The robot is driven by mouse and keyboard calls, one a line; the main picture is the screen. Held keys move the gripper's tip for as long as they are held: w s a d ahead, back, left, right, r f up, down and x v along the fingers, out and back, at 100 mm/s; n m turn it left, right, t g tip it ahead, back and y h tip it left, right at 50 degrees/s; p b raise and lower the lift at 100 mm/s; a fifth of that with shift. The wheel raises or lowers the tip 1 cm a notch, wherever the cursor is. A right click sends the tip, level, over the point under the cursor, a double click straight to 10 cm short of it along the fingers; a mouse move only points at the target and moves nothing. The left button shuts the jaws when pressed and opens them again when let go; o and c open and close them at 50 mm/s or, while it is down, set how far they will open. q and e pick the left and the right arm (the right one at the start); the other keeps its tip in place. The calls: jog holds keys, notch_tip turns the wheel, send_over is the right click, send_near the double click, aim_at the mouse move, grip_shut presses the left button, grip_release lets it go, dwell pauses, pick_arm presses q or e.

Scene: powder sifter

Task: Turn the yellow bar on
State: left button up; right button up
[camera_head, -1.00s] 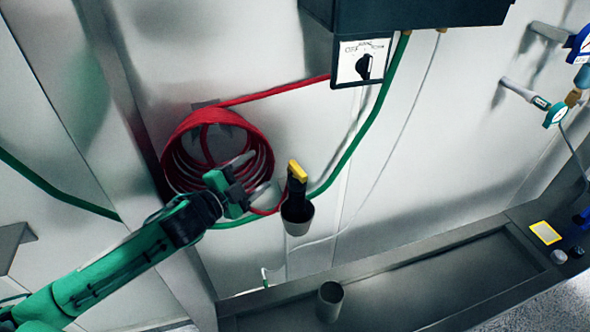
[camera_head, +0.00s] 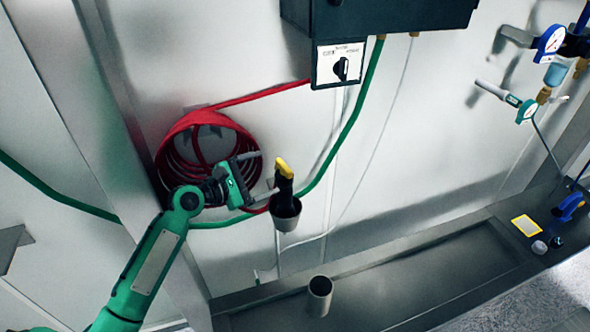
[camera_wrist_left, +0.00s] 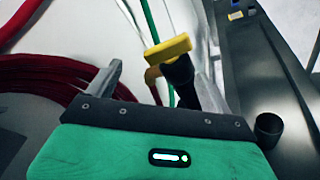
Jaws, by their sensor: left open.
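In the left wrist view the yellow bar (camera_wrist_left: 168,49) shows beyond and between the two spread fingers (camera_wrist_left: 160,85). I cannot tell from these views whether a finger touches it. My right gripper is not in view.
A red coiled hose (camera_head: 185,150) hangs on the wall behind my left gripper. A control box with a black knob (camera_head: 341,68) is above right. A grey cup (camera_head: 320,290) stands on the metal ledge below. Gauges (camera_head: 550,40) are at the far right.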

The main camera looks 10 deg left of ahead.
aim_at(281, 168)
pick_arm(q)
jog(key=n, duration=0.2)
jog(key=n+h, duration=0.1)
jog(key=n, duration=0.1)
jog(key=shift+d+f+b, duration=0.1)
jog(key=shift+d+b, duration=0.2)
jog(key=shift+d, duration=0.05)
jog(key=shift+d+n+h, duration=0.15)
jog(key=shift+n+h, duration=0.55)
jog(key=shift+n, duration=0.4)
jog(key=shift+w+d+r, duration=0.1)
jog(key=shift+d+r, duration=0.05)
jog(key=shift+r, duration=0.1)
jog(key=p+x, duration=0.2)
jog(key=x, duration=0.4)
jog(key=shift+w+d+f+p, duration=0.1)
jog(key=shift+w+d+p, duration=0.25)
jog(key=shift+d, duration=0.1)
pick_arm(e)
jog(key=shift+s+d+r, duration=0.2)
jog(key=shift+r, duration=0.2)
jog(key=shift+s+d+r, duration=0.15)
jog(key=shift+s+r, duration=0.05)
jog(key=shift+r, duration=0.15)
